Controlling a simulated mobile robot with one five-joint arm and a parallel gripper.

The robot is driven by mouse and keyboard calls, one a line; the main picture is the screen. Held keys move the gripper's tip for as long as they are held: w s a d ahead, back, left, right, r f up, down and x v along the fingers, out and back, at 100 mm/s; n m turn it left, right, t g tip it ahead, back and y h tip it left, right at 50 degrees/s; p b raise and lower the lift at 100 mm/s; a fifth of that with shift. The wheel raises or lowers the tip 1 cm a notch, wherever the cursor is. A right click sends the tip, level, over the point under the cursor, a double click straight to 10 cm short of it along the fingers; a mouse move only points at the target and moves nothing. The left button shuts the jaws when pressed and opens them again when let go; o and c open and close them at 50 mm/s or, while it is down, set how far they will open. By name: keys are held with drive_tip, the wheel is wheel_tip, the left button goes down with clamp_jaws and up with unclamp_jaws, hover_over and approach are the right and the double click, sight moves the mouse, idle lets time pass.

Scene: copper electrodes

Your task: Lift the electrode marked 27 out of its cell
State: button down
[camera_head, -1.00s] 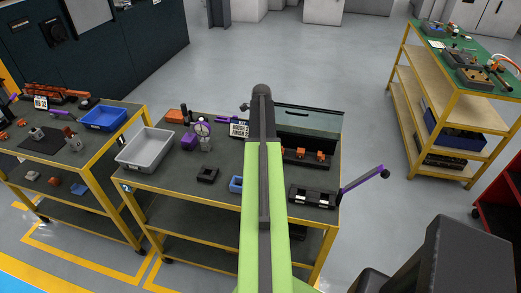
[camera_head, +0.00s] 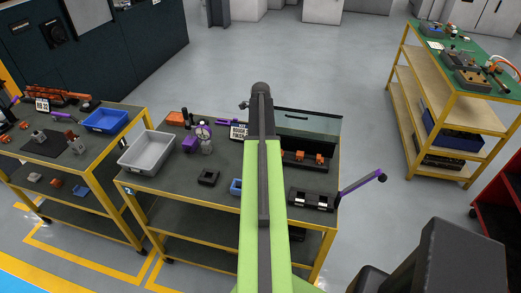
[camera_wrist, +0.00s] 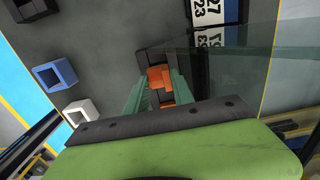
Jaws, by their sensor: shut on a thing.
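In the wrist view my gripper (camera_wrist: 158,82) has its two teal fingers on either side of an orange copper electrode (camera_wrist: 158,77), and it is shut on it. The black cell block (camera_wrist: 153,55) lies around and beyond the fingertips. I cannot tell whether the electrode has risen clear of its cell. A second orange piece (camera_wrist: 167,104) shows between the fingers. A label card (camera_wrist: 209,30) beside it reads 27 and 23. In the head view several orange electrodes (camera_head: 319,158) stand in a dark row beside my arm, which hides my gripper.
A clear panel (camera_head: 308,122) stands at the back of the bench, close to my arm. A grey bin (camera_head: 147,151), a blue open box (camera_wrist: 55,75), a white open box (camera_wrist: 80,113) and a purple lever (camera_head: 362,187) are nearby. Open floor lies behind the bench.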

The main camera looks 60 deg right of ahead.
drive_tip(key=shift+r, duration=0.2)
wheel_tip(320, 180, up, 6)
drive_tip(key=p, duration=0.6)
drive_tip(key=shift+f, duration=0.2)
